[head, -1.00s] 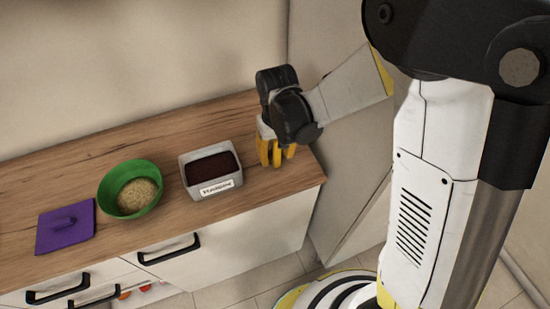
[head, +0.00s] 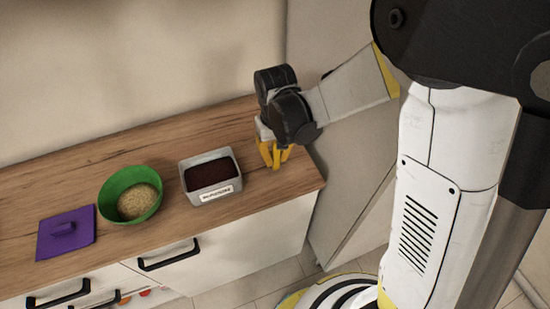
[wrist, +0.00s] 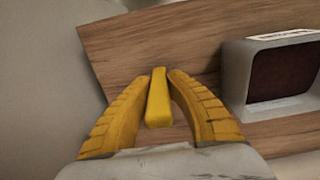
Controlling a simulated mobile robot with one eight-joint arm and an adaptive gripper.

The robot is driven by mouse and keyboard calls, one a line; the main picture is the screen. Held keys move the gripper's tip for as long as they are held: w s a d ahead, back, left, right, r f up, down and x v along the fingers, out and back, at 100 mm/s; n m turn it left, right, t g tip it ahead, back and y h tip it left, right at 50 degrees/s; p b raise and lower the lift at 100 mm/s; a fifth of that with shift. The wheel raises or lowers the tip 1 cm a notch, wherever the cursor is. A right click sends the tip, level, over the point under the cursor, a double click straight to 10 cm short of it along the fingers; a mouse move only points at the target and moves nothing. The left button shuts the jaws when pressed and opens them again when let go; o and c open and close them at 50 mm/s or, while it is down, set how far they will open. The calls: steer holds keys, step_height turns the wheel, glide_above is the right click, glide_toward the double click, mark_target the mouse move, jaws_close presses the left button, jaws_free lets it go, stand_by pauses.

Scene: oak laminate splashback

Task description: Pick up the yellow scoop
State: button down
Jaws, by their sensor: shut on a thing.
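The yellow scoop (wrist: 158,100) shows in the wrist view as a narrow yellow bar between the two yellow fingers of my gripper (wrist: 162,73). My gripper is shut on it; the fingers and the scoop are nearly the same yellow. In the head view my gripper (head: 273,160) points down at the right end of the wooden counter, just right of the grey bin. There the scoop is hard to tell from the fingers, and I cannot make out its bowl or whether it touches the counter.
The grey bin (head: 214,194) with dark contents and a label stands left of my gripper. Further left are a green bowl (head: 113,190) of grain and a purple lid (head: 48,245) on the wooden counter (head: 150,146). The counter's right edge is close to my gripper.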

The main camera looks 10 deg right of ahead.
steer(key=r, duration=0.1)
steer(key=d+r+p, duration=0.1)
steer(key=r, duration=0.1)
steer(key=shift+s+r, duration=0.15)
steer(key=shift+s, duration=0.05)
steer(key=s+d+r+p, duration=0.3)
steer(key=d+r, duration=0.3)
steer(key=d, duration=0.3)
steer(key=shift+s+d, duration=0.4)
steer(key=shift+s, duration=0.15)
